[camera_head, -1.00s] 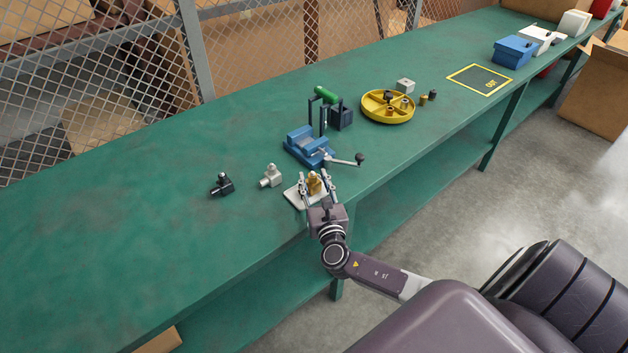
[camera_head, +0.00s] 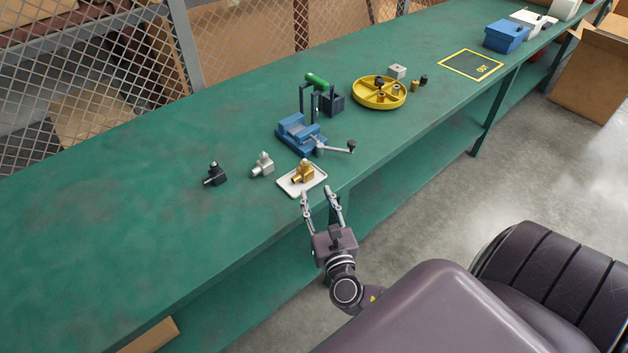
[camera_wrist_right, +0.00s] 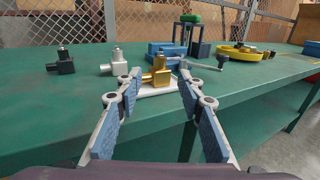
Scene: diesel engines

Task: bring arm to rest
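My right gripper (camera_head: 320,194) is open and empty, just in front of the bench edge. In the right wrist view its two fingers (camera_wrist_right: 160,98) stand apart with blue pads. Beyond the fingertips, a brass elbow fitting (camera_head: 303,172) rests on a small white tray (camera_head: 318,178) near the bench edge. The fitting also shows in the right wrist view (camera_wrist_right: 157,76), apart from the fingers. My left gripper is not in view.
The green bench (camera_head: 130,220) carries a black fitting (camera_head: 214,175), a silver fitting (camera_head: 262,164), a blue vise (camera_head: 298,136), a yellow divided dish (camera_head: 372,103) and a blue box (camera_head: 506,36). The bench's left part is clear. Open floor (camera_head: 420,190) lies in front.

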